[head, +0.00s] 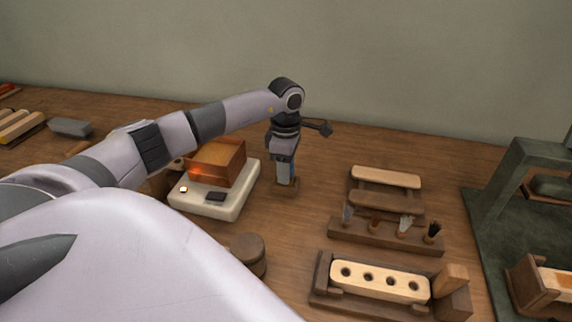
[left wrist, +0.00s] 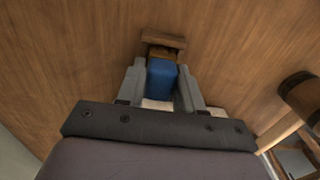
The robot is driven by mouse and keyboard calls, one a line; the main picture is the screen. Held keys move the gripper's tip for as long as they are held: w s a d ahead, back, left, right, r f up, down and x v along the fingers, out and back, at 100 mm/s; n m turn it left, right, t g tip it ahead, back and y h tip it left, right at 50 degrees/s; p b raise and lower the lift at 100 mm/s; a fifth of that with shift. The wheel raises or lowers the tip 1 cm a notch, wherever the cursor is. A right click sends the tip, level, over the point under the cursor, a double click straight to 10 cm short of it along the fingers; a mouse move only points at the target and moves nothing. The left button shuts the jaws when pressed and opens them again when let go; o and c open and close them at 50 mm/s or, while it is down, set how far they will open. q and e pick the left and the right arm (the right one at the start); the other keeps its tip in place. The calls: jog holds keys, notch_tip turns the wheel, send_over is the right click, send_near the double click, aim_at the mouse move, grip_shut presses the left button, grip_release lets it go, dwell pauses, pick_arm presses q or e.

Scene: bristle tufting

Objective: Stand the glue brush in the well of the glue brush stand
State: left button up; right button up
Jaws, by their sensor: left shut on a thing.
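My left gripper (head: 286,174) points straight down at the middle of the table. It is shut on the glue brush, whose blue handle (left wrist: 161,78) fills the space between the fingers in the left wrist view. The small wooden glue brush stand (head: 288,190) is directly below the fingertips. It also shows in the left wrist view (left wrist: 164,40), just beyond the end of the handle. The bristle end is hidden, so I cannot tell how deep in the well it is. My right gripper is not in view.
A pale heater base (head: 236,205) with a wooden box and orange glow stands close left. A round dark wooden block (head: 248,254) is nearer. A rack of tufts (head: 385,236) and a fixture with a holed pale brush block (head: 379,281) lie right. A green press frame (head: 500,205) is far right.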

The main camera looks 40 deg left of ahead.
pick_arm(q)
jog(key=shift+f, duration=0.3)
jog(key=o, duration=1.4)
jog(key=shift+r, duration=0.1)
jog(key=shift+r+p, duration=2.55)
jog(key=shift+r, duration=0.9)
jog(key=shift+s+f, duration=0.1)
